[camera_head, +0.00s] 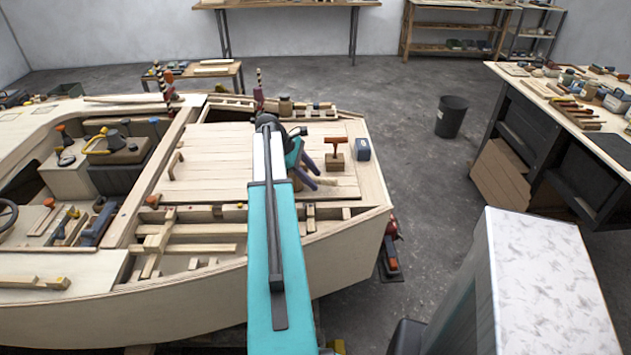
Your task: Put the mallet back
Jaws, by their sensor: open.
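A pale wooden handle (343,182) lies on the plank deck (215,160) at my gripper (318,174), pointing right. A brown block-like end shows at its left, partly hidden by the gripper; this looks like the mallet, but it is too small to be sure. My gripper has two dark fingers, spread apart and pointing right, just above and beside the handle. I cannot tell whether they touch it. Behind the fingers, a reddish T-shaped tool (335,142) stands upright on a small brown wooden block (335,162).
A dark blue box (363,149) stands right of the block, near the deck's edge. Open hull framing (195,236) lies in front. A tool-covered bench (590,100) and a black bin (451,117) stand to the right.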

